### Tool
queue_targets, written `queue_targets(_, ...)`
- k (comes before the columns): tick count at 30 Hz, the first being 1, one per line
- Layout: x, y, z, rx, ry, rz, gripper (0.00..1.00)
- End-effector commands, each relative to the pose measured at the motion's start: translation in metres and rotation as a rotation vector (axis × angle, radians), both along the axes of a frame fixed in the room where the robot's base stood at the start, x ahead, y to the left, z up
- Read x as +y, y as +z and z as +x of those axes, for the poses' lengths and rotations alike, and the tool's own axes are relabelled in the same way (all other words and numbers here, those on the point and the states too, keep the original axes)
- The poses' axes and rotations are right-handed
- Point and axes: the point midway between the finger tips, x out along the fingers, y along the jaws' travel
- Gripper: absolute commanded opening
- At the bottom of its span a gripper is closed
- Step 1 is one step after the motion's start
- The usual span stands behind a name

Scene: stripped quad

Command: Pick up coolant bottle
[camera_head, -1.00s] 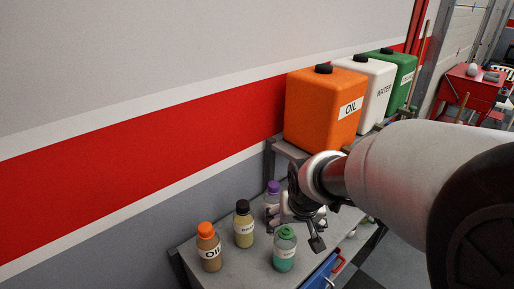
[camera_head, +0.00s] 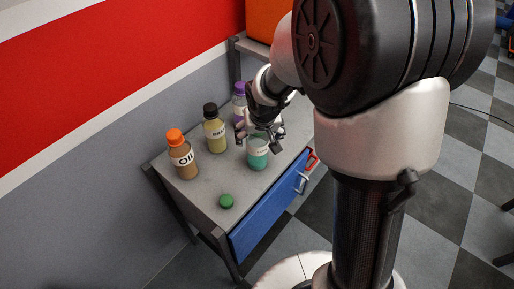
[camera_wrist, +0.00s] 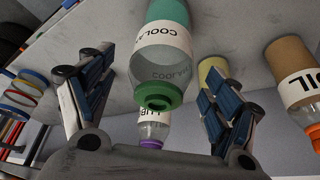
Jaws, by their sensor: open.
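The coolant bottle (camera_head: 257,157) stands upright on the grey bench, teal liquid below a white label. In the head view my gripper hides its top. In the wrist view the coolant bottle (camera_wrist: 163,50) lies between the two fingers, its label and green cap facing the camera. My gripper (camera_head: 257,134) is at the bottle's upper part. In the wrist view my gripper (camera_wrist: 157,65) is open, with a finger on each side and visible gaps to the bottle.
An oil bottle (camera_head: 183,160), a yellow-liquid bottle (camera_head: 215,133) and a purple-capped bottle (camera_head: 239,100) stand close by along the wall side. A blue drawer (camera_head: 268,210) is below. An orange canister (camera_head: 267,20) stands behind.

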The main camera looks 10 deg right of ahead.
Motion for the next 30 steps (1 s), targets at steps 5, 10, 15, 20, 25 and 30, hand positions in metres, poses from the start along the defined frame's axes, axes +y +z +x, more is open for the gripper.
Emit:
queue_targets(5,0.0,-0.029,0.01,0.002,-0.001,0.001,0.82)
queue_targets(10,0.0,-0.031,0.013,0.0,-0.001,0.0,0.82)
queue_targets(15,0.0,-0.03,0.012,0.001,-0.001,0.0,0.77)
queue_targets(20,0.0,-0.03,0.012,0.001,-0.001,0.0,0.66)
queue_targets(25,0.0,-0.03,0.012,0.001,-0.001,0.0,0.55)
queue_targets(30,0.0,-0.03,0.012,0.001,-0.001,0.0,0.43)
